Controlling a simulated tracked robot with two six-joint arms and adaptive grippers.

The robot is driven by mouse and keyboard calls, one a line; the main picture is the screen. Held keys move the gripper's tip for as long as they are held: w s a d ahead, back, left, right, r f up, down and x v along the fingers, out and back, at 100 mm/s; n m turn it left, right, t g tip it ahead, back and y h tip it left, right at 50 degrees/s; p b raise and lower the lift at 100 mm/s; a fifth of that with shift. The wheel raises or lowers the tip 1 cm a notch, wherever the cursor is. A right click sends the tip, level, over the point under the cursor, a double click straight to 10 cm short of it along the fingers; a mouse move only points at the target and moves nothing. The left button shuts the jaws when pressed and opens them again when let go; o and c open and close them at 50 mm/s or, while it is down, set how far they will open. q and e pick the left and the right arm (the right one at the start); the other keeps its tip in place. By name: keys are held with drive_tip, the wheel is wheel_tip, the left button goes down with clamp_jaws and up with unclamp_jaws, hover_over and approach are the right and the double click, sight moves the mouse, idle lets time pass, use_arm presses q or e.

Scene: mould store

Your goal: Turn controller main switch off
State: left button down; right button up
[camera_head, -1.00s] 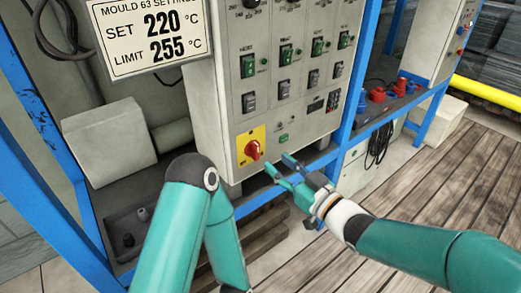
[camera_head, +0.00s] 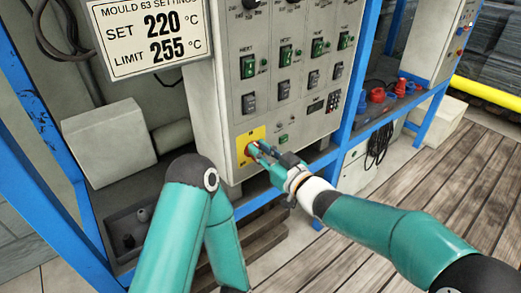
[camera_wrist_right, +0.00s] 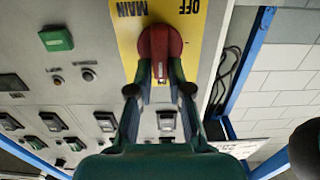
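The controller main switch is a red rotary handle (camera_head: 251,149) on a yellow plate (camera_head: 241,157), low on the grey controller cabinet's front. In the right wrist view the red handle (camera_wrist_right: 160,50) sits between my fingers, on the yellow plate (camera_wrist_right: 205,22) lettered MAIN and OFF. My right gripper (camera_head: 259,149) reaches it from the right. In the wrist view its two fingertips (camera_wrist_right: 161,70) lie close against both sides of the handle and look shut on it. The fingers partly hide the handle in the head view. My left gripper is out of view; only its arm shows.
Green and black switches (camera_head: 282,77) cover the panel above. A mould settings sign (camera_head: 150,38) hangs at upper left. Blue frame posts (camera_head: 357,75) stand beside the cabinet, and a grey box (camera_head: 108,142) is at left. The plank floor (camera_head: 440,180) at right is clear.

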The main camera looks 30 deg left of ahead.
sight(247, 155)
clamp_jaws()
drive_tip(key=shift+s+a+f+n+b, duration=0.1)
drive_tip(key=shift+s+f+n+b, duration=0.25)
drive_tip(key=shift+n+b, duration=2.55)
drive_tip(key=shift+s+a+f+n+b, duration=0.15)
drive_tip(key=shift+s+f+n+b, duration=0.2)
drive_tip(key=shift+n+b, duration=2.5)
drive_tip(key=shift+s+a+f+n+b, duration=0.15)
drive_tip(key=shift+f+n+b, duration=0.3)
drive_tip(key=shift+n+b, duration=2.45)
drive_tip(key=shift+f+n+p, duration=0.1)
drive_tip(key=shift+n+p, duration=0.25)
drive_tip(key=shift+n, duration=0.1)
drive_tip(key=o, duration=0.5)
unclamp_jaws()
drive_tip(key=shift+o, duration=0.3)
